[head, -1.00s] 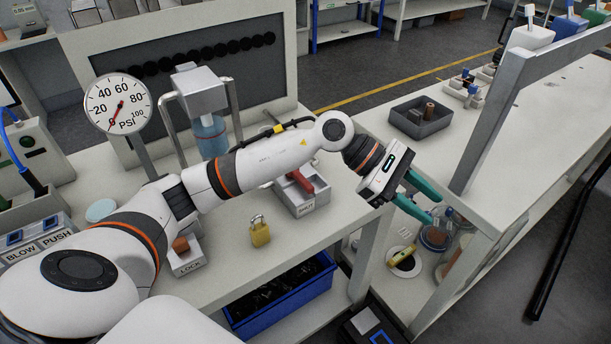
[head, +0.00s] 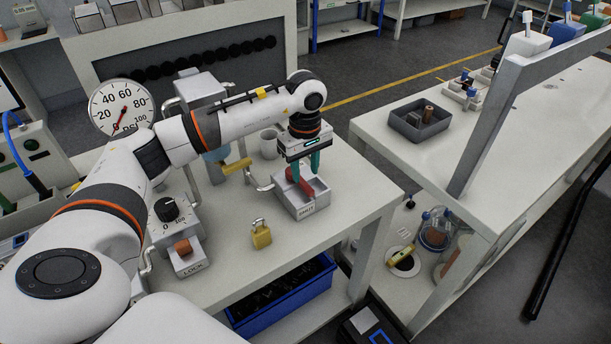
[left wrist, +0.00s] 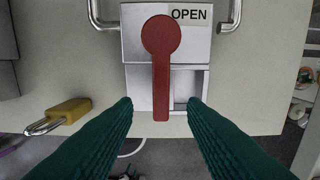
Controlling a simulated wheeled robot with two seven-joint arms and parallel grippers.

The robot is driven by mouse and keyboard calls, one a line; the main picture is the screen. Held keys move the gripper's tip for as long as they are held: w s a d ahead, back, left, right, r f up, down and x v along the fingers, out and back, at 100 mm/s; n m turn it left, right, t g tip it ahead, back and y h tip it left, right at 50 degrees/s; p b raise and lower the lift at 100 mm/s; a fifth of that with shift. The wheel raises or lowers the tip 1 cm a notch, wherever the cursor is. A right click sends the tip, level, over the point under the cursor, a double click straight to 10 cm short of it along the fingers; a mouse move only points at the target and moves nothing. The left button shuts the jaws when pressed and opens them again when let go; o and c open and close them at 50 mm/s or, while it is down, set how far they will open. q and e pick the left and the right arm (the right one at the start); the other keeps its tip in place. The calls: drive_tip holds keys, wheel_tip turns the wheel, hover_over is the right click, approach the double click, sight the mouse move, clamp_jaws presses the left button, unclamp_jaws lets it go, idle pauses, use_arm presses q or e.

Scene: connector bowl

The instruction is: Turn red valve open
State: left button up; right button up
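The red valve handle (left wrist: 161,60) is seen from above in the left wrist view. Its round hub is at the top and its lever points straight down the picture. It sits on a grey valve block (left wrist: 135,55) with an OPEN label (left wrist: 188,14) to the right of the hub. In the head view the red handle (head: 306,187) is partly hidden by my left gripper (head: 304,170), which points down over the block. In the left wrist view the gripper's green fingers (left wrist: 160,104) are apart, one each side of the lever's end, without visible contact. My right gripper is not in view.
A yellow padlock (head: 261,234) stands left of the valve block. A PSI gauge (head: 121,106) and a dial box (head: 171,213) stand farther left. The bench edge is close in front.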

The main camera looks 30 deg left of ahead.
sight(306, 185)
use_arm(q)
drive_tip(key=shift+f+p, duration=0.35)
drive_tip(key=shift+f, duration=1.75)
drive_tip(key=shift+c, duration=0.6)
clamp_jaws()
